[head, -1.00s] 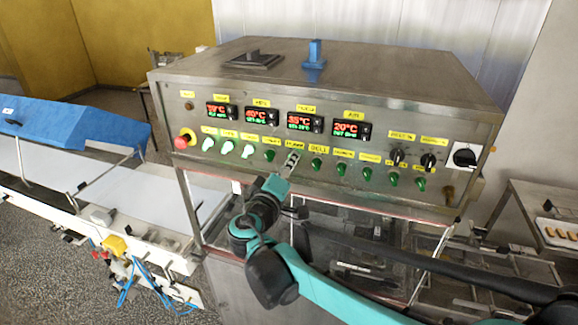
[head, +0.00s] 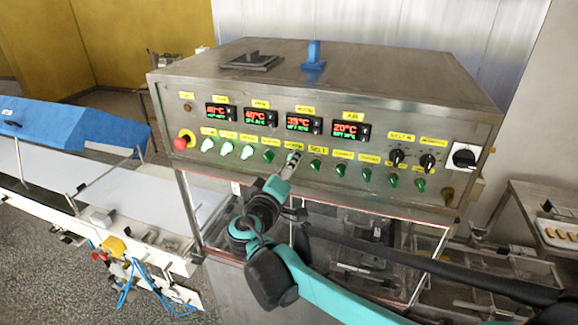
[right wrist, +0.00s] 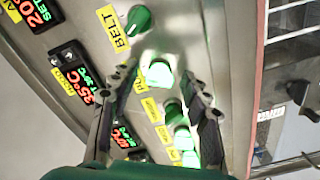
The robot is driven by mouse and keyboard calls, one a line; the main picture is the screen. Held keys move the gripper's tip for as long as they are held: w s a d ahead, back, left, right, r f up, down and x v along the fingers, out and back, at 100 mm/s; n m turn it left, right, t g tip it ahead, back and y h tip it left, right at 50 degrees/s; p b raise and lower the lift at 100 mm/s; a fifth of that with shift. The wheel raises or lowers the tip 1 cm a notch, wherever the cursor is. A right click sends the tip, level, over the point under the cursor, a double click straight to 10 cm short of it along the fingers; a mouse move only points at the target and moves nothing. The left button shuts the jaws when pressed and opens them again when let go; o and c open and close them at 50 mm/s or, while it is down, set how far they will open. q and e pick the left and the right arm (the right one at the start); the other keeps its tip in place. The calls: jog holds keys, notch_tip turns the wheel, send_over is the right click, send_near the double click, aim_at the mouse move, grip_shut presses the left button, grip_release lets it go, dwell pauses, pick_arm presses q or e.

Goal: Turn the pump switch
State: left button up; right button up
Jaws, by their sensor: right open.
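A steel control panel (head: 330,185) carries a row of green rotary switches. My right gripper (head: 289,164) is at this row, just left of the BELT switch (head: 315,166). In the right wrist view my right gripper (right wrist: 160,82) is open, its two fingers on either side of a brightly lit green switch (right wrist: 158,74). This stands where the pump switch seems to be; its label is too blurred to read surely. Whether the fingers touch it I cannot tell. The BELT switch (right wrist: 139,20) beside it is unlit. My left gripper is not in view.
A red emergency button (head: 183,140) and lit switches (head: 226,149) are to the left. Temperature displays (head: 299,125) sit above the row. Black knobs (head: 397,157) and a main switch (head: 465,157) are to the right. A conveyor (head: 120,200) runs at the left.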

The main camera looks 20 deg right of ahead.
jog(key=v, duration=1.2)
jog(key=s+d+f+m+g+y+b, duration=0.1)
jog(key=s+d+f+g+b, duration=0.15)
jog(key=f+b, duration=0.45)
jog(key=s+d+f+g+y+b, duration=0.15)
jog(key=d+f, duration=0.25)
jog(key=f, duration=0.7)
jog(key=s+d+f+m+g+y+b, duration=0.1)
jog(key=s+d+f+g+b, duration=0.25)
jog(key=f, duration=0.55)
jog(key=s+a+f+m+y+b, duration=0.1)
jog(key=s+f+y+b, duration=0.2)
jog(key=f+b, duration=0.4)
jog(key=s+a+f+m+y+b, duration=0.2)
jog(key=s+f+b, duration=0.3)
jog(key=f, duration=0.8)
jog(key=shift+f+y+b, duration=0.2)
jog(key=shift+y+b, duration=0.55)
jog(key=shift+b, duration=0.5)
jog(key=shift+a+r+g, duration=0.1)
jog(key=shift+g, duration=0.15)
